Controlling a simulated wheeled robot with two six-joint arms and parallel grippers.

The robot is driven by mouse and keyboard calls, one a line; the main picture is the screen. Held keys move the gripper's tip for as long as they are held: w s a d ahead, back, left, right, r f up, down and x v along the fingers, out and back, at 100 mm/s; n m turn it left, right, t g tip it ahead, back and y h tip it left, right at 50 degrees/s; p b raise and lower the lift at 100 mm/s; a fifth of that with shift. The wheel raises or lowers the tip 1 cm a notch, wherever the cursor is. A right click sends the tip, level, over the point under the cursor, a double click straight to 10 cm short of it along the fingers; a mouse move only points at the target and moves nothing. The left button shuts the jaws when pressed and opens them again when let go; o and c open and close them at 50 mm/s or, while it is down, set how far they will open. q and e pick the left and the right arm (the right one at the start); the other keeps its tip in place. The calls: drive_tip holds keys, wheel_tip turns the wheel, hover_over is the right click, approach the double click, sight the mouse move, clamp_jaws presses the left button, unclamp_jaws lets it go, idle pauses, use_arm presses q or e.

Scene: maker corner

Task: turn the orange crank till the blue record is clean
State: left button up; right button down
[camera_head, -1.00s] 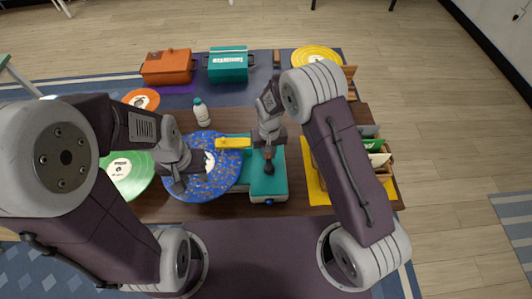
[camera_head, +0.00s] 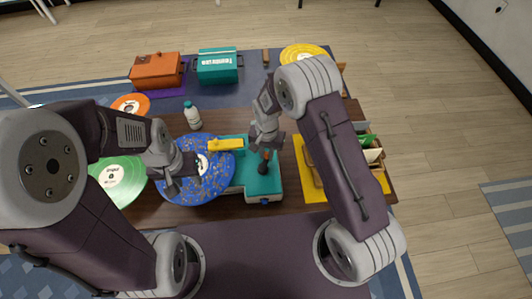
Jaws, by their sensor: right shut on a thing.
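The blue record (camera_head: 208,187) lies on the teal machine with tan specks scattered over its face. A yellow arm (camera_head: 226,145) reaches over its right edge. The orange crank (camera_head: 265,155) is on the teal machine (camera_head: 264,184), right of the record, with a dark knob at its near end. My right gripper (camera_head: 266,146) points down and is shut on the crank, hiding part of it. My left gripper (camera_head: 173,187) is over the left part of the record and hides some of it. Its finger gap is unclear, as is whether it touches the record.
A white bottle (camera_head: 193,116) stands behind the record. A green record (camera_head: 120,183) lies at left, partly behind my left arm. An orange box (camera_head: 156,70) and a teal box (camera_head: 217,66) stand at the back. A yellow mat (camera_head: 311,187) and a record crate are at right.

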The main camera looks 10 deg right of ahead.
sight(267, 153)
drive_tip(key=shift+w+r, duration=0.1)
drive_tip(key=shift+w, duration=0.05)
drive_tip(key=c, duration=1.3)
unclamp_jaws()
drive_tip(key=shift+c, duration=0.2)
wheel_tip(267, 153, up, 9)
drive_tip(key=shift+b, duration=0.5)
